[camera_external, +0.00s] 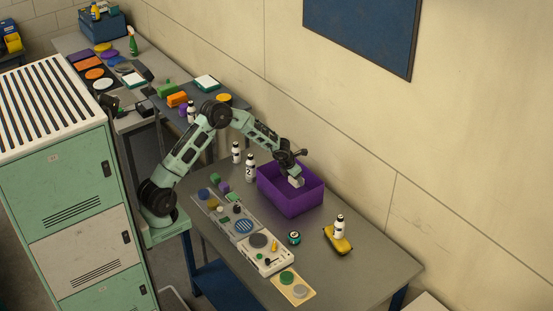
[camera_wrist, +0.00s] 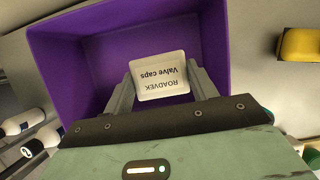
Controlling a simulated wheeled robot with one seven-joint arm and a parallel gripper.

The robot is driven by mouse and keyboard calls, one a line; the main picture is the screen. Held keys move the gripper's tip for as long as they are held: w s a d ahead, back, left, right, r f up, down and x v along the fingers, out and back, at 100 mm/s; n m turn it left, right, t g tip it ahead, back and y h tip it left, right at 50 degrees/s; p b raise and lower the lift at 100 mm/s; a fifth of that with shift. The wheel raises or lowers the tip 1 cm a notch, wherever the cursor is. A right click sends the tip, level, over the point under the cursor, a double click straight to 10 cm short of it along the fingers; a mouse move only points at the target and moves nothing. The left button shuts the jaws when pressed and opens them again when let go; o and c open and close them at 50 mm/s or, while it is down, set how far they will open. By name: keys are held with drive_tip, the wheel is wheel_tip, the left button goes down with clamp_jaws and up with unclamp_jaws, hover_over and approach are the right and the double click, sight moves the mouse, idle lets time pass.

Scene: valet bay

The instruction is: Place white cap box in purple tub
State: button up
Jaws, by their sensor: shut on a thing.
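The white cap box (camera_wrist: 160,80) reads "ROADVEK Valve caps" in the wrist view, upside down. My gripper (camera_wrist: 161,88) is shut on it, with one finger on each side. In the external view my gripper (camera_external: 294,175) holds the white cap box (camera_external: 296,182) over the opening of the purple tub (camera_external: 292,205). The purple tub (camera_wrist: 213,35) surrounds the box in the wrist view. I cannot tell how far the box is above the tub floor. The tub's inside looks otherwise empty, though part is hidden behind my gripper.
Two white bottles (camera_external: 250,168) stand left of the tub. A yellow item (camera_external: 343,245) with a bottle (camera_external: 339,226) by it is to the right. A teal round item (camera_external: 294,238) and trays with discs (camera_external: 267,253) lie in front. The table's right end is bare.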

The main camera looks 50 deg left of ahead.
wheel_tip(320, 180, down, 10)
drive_tip(key=shift+f+p, duration=0.15)
drive_tip(key=shift+p, duration=0.65)
drive_tip(key=shift+f, duration=0.15)
drive_tip(key=o, duration=1.1)
drive_tip(key=shift+c, duration=0.2)
